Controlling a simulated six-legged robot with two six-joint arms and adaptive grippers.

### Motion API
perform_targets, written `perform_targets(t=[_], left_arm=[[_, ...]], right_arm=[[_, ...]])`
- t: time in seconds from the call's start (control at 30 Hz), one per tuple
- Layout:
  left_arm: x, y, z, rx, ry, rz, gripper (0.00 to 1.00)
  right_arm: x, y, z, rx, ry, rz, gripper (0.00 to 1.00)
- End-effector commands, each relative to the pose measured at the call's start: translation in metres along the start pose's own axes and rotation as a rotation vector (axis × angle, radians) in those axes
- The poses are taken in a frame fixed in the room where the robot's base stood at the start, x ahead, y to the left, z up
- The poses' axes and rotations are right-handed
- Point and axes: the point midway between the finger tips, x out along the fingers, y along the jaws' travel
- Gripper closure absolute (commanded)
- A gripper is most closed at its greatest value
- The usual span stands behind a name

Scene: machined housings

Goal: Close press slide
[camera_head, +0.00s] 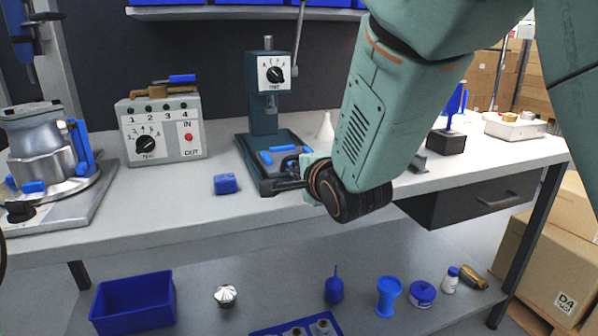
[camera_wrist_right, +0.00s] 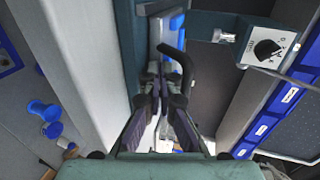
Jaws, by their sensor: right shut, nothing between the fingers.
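The press (camera_head: 263,110) stands on the bench with a green column, a dial box and a dark green base. Its slide (camera_head: 280,152), with blue pads, lies on the base; how far it is out is hard to tell. In the wrist view the press dial (camera_wrist_right: 268,48) is at the upper right, and a black curved handle (camera_wrist_right: 178,62) rises at the fingertips. My right gripper (camera_wrist_right: 163,82) is shut and empty, close beside this handle; contact is unclear. In the head view the gripper (camera_head: 288,184) is at the front of the base, mostly behind my wrist. My left gripper is not visible.
A control box (camera_head: 161,130) and a metal housing (camera_head: 42,150) stand left of the press. A blue block (camera_head: 225,183) lies on the bench in front. A white cone (camera_head: 325,128) stands behind my arm. A blue bin (camera_head: 133,302) and small parts sit on the lower shelf.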

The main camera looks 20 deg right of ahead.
Motion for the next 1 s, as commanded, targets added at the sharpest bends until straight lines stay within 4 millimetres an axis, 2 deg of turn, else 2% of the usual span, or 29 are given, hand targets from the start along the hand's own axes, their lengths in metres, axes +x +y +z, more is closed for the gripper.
perform_targets(t=[0.57,0.77,1.0], left_arm=[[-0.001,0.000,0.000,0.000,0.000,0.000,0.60],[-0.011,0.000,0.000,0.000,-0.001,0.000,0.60],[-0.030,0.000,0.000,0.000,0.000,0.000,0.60]], right_arm=[[0.000,0.000,0.001,0.000,-0.001,0.000,1.00],[0.020,-0.008,0.001,0.003,-0.001,0.000,1.00],[0.062,-0.022,0.000,0.002,-0.001,-0.001,1.00]])
